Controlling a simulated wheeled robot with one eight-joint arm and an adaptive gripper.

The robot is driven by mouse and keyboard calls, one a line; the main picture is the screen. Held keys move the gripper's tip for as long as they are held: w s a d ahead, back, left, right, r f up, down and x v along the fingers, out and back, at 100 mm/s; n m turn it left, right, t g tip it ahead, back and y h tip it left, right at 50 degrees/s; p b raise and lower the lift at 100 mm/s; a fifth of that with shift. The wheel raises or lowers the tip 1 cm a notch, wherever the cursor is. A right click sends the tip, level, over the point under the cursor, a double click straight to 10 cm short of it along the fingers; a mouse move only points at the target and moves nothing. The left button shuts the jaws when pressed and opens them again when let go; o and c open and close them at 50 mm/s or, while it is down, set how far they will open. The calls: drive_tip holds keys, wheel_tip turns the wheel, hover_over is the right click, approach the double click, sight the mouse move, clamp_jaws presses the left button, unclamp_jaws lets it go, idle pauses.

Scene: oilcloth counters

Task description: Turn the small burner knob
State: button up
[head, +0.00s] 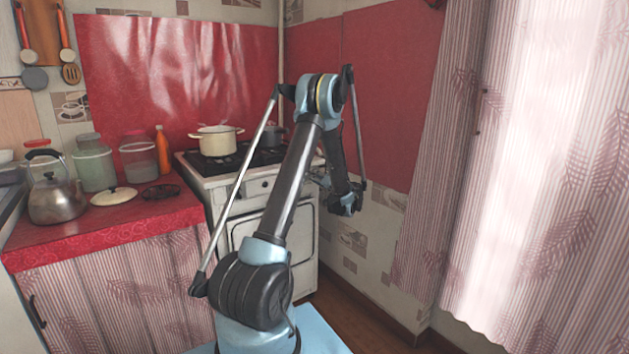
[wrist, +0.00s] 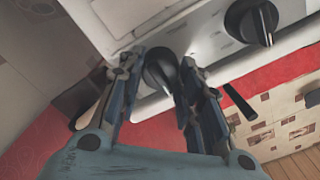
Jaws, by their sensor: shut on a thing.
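A black round burner knob (wrist: 159,72) on the white stove front (wrist: 190,38) sits between the two fingers of my gripper (wrist: 157,82) in the wrist view. The fingers are closed on its sides. The knob's lower part and pointer are partly hidden by the fingers, so I cannot tell how far it is turned. A second, larger-looking black knob (wrist: 251,21) is to the right, clear of the fingers. In the head view the white stove (head: 250,195) stands behind my arm, and my gripper is mostly hidden at its right front.
A cream pot (head: 216,142) stands on the stove top, with a grey pot (head: 273,135) behind. The red counter (head: 110,231) on the left holds a kettle (head: 57,199) and jars. A curtain (head: 540,180) hangs on the right. A dark handle (wrist: 238,101) lies close to the right finger.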

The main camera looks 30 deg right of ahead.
drive_tip(key=o, duration=1.1)
drive_tip(key=shift+c, duration=0.2)
drive_tip(key=s+d, duration=0.1)
drive_tip(key=s, duration=1.1)
drive_tip(key=shift+w+f, duration=0.1)
